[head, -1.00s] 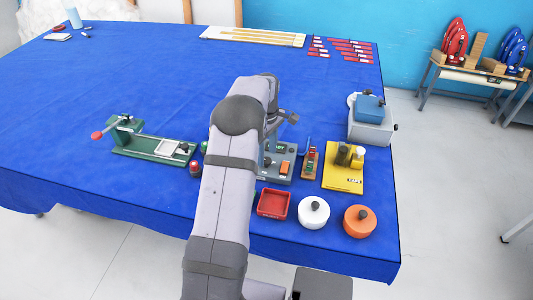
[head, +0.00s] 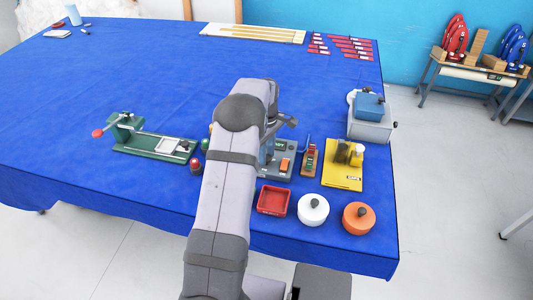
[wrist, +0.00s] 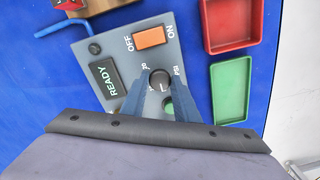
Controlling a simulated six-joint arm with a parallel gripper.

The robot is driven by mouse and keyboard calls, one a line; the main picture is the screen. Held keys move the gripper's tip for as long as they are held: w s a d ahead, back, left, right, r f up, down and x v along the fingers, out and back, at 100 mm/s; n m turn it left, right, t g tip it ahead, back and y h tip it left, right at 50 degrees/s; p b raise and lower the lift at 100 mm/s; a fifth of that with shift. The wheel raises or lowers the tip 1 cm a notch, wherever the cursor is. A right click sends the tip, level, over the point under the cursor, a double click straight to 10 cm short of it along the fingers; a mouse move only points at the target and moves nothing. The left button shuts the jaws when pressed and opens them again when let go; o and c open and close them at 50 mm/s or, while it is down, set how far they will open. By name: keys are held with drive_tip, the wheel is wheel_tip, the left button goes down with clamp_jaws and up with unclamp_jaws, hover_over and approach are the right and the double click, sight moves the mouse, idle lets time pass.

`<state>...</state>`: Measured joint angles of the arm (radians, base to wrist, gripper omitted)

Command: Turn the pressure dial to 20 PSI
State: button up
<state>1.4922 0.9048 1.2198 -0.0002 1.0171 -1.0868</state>
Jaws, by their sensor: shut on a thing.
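The grey control panel (wrist: 75,35) fills the upper middle of the wrist view. It carries an orange OFF/ON switch (wrist: 151,36), a dark READY display (wrist: 106,82) and a dark pressure dial (wrist: 160,79) with "PSI" printed beside it. My gripper (wrist: 160,84) has its two blue fingers on either side of the dial and is shut on it. The fingers cover most of the scale, so I cannot read the setting. A green part (wrist: 169,105) shows partly between the fingers.
A red tray (wrist: 231,52) and a green tray (wrist: 246,92) lie right of the panel in the wrist view. A yellow board (head: 343,178), white pot (head: 313,212) and orange pot (head: 359,220) stand to the right. A green fixture (head: 150,145) is left. The table's middle is clear.

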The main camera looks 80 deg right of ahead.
drive_tip(key=shift+m, duration=0.3)
drive_tip(key=m+b, duration=0.1)
drive_tip(key=m, duration=0.5)
drive_tip(key=shift+r, duration=0.1)
drive_tip(key=m, duration=0.6)
drive_tip(key=shift+m, duration=0.3)
drive_tip(key=m, duration=0.3)
drive_tip(key=shift+d+m+b, duration=0.1)
drive_tip(key=shift+m+b, duration=0.2)
drive_tip(key=shift+m, duration=0.1)
drive_tip(key=m, duration=0.3)
drive_tip(key=shift+m, duration=0.3)
drive_tip(key=m, duration=0.6)
drive_tip(key=shift+r, duration=0.1)
